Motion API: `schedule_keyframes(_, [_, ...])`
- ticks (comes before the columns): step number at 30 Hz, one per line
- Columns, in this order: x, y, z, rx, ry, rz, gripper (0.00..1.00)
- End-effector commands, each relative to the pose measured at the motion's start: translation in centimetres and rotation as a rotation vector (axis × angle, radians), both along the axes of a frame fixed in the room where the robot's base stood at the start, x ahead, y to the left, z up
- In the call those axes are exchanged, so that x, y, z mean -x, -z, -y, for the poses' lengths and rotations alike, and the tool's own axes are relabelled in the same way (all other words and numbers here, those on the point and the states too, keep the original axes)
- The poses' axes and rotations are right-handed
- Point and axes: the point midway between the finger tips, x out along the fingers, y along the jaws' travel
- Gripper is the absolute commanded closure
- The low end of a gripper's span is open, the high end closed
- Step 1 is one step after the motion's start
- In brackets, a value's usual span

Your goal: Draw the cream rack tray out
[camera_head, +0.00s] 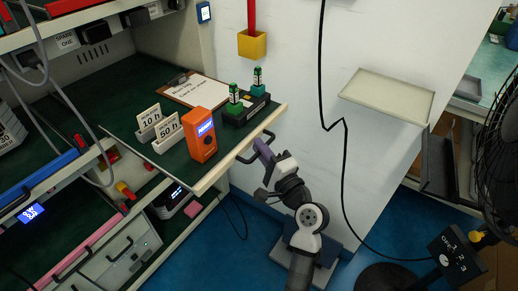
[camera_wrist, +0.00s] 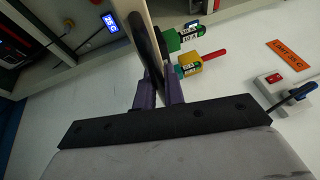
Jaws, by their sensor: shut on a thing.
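The cream rack tray (camera_head: 228,162) has a dark green top and a pale cream front edge, and it extends from the rack at the left. A black bar handle (camera_head: 270,135) is on its front edge. My gripper (camera_head: 262,148) is at this handle, outside the front edge. In the wrist view, my purple fingers (camera_wrist: 160,90) are on either side of the black handle (camera_wrist: 150,45), shut on it. The cream edge (camera_wrist: 134,12) shows just beyond. How the fingertips touch the handle is partly hidden.
On the tray are an orange meter (camera_head: 202,135), label cards (camera_head: 160,130), a clipboard (camera_head: 196,90) and a black block (camera_head: 245,108) with green parts. A yellow holder (camera_head: 252,44) hangs on the wall behind. A wall shelf (camera_head: 387,95) and a fan (camera_head: 497,150) stand right.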

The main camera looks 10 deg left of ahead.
Motion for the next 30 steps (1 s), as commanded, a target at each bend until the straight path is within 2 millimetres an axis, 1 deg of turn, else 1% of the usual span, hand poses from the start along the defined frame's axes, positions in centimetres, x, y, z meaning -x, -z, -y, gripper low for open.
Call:
schedule_keyframes(1, [0.1,0.2,0.3,0.001,0.002,-0.005,1.00])
schedule_keyframes(7, [0.1,0.3,0.4,0.003,0.004,-0.006,1.00])
schedule_keyframes(8, [0.1,0.3,0.4,0.003,0.004,-0.006,0.85])
schedule_keyframes(9, [0.1,0.3,0.4,0.003,0.004,-0.006,0.81])
schedule_keyframes(17, [0.1,0.2,0.3,0.001,0.003,-0.003,0.81])
schedule_keyframes(20, [0.4,0.4,0.6,0.001,0.004,-0.003,0.81])
schedule_keyframes(23, [1.2,0.8,1.6,0.001,0.006,-0.004,0.81])
schedule_keyframes(30, [4.8,1.9,5.6,0.001,0.009,-0.005,0.81])
